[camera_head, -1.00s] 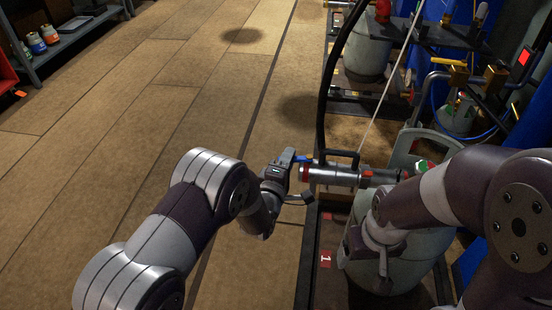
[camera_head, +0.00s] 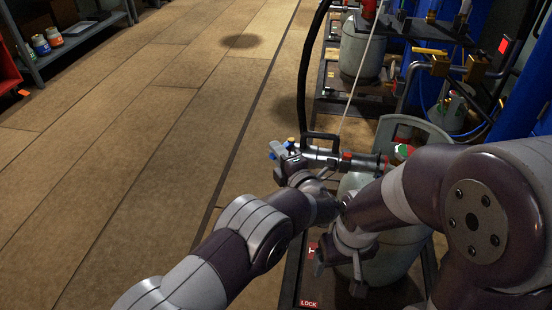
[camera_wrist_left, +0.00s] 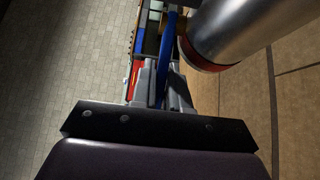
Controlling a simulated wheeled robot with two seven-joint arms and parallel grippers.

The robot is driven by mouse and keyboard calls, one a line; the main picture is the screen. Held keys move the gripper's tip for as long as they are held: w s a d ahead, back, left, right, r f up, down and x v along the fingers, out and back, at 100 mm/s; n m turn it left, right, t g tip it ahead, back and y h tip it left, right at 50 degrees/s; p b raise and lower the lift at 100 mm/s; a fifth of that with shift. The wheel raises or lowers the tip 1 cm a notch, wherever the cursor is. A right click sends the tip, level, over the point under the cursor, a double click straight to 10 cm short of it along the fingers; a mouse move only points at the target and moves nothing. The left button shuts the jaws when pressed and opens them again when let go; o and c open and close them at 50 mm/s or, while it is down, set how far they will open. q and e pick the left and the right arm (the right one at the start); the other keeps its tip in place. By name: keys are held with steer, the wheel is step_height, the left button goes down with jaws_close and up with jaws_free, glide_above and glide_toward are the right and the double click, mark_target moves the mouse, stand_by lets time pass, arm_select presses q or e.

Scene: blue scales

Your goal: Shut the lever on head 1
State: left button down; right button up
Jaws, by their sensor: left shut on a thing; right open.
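The metal filling head (camera_head: 322,155) lies level above a grey-green keg (camera_head: 400,250), with a black handle on top and a red ring near its right end. It also shows as a large cylinder at top right of the left wrist view (camera_wrist_left: 235,28). My left gripper (camera_head: 284,155) is at the head's left end. In the left wrist view its fingers (camera_wrist_left: 162,88) are shut on a blue lever (camera_wrist_left: 167,50), beside the cylinder. In the head view the lever is mostly hidden. My right gripper (camera_head: 338,270) is open, low in front of the keg.
A red tag marked 1 (camera_head: 312,250) and a LOCK label (camera_head: 308,303) sit at the platform's left edge. A black hose (camera_head: 304,80) rises from the head. More kegs (camera_head: 362,50) and pipes stand behind. The floor to the left is clear.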

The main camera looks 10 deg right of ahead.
arm_select(q)
steer(key=shift+s+d+f+n+g+y, duration=0.1)
steer(key=shift+s+n+g+y, duration=0.1)
steer(key=shift+n+y, duration=0.25)
steer(key=shift+s+d+n+g+y, duration=0.1)
steer(key=shift+n+g+y, duration=0.15)
steer(key=shift+y, duration=0.3)
steer(key=shift+b, duration=0.3)
steer(key=c, duration=1.2)
jaws_free()
